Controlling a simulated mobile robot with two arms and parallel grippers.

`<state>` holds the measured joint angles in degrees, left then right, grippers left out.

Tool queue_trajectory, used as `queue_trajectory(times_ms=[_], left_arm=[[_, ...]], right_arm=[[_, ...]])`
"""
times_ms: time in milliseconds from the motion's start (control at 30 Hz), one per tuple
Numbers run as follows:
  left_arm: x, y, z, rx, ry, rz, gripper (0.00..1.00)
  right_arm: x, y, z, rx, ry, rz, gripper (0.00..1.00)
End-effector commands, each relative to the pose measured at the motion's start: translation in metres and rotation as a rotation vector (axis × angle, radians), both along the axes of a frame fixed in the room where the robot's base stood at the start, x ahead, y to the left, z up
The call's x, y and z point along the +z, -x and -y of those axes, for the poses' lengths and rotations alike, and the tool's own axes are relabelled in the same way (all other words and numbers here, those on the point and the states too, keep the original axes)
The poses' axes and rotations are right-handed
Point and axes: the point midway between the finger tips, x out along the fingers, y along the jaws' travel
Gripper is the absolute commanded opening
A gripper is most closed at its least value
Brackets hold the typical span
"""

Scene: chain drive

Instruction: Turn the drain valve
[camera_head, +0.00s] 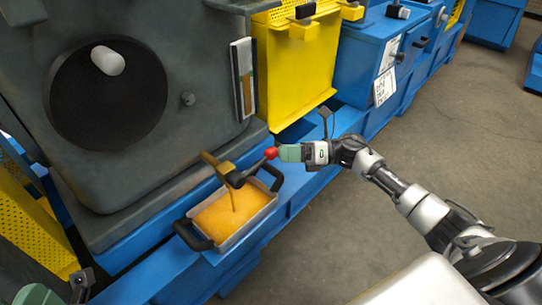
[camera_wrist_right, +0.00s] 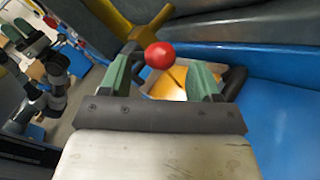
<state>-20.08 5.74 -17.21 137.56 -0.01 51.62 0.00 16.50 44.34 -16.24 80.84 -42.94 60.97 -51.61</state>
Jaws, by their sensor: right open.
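The drain valve is a brass spout (camera_head: 215,166) low on the grey housing, with a dark lever (camera_head: 245,174) ending in a red knob (camera_head: 271,153). An amber stream runs from the spout into a metal pan (camera_head: 262,213) that holds amber liquid. My right gripper (camera_head: 284,153) is open, with its green fingers at the red knob. In the right wrist view the red knob (camera_wrist_right: 159,55) shows between the spread fingers (camera_wrist_right: 162,72); I cannot tell whether they touch it. A green part of my left gripper (camera_head: 37,294) shows at the bottom left corner, mostly cut off.
The pan has dark handles and stands on a blue ledge (camera_head: 300,186). A round dark cover (camera_head: 107,105) and a sight gauge (camera_head: 243,78) are on the housing. Yellow guards (camera_head: 295,65) and a blue cabinet (camera_head: 365,60) stand behind. The floor (camera_head: 430,130) at right is clear.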

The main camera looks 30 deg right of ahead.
Motion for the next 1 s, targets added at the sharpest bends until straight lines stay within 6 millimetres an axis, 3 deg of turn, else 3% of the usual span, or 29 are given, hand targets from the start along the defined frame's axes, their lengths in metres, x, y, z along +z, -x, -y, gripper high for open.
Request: queue_trajectory(times_ms=[233,633,1000], left_arm=[[-0.002,-0.002,0.0,0.0,-0.002,0.013,0.47],[-0.002,-0.004,0.001,0.0,-0.005,0.009,0.47],[-0.001,-0.003,0.001,0.0,-0.004,0.012,0.47]], right_arm=[[-0.001,-0.014,-0.031,-0.001,-0.002,0.001,0.63],[0.0,-0.017,-0.037,-0.001,-0.001,-0.001,0.61],[0.0,-0.017,-0.036,-0.003,-0.001,-0.001,0.04]])
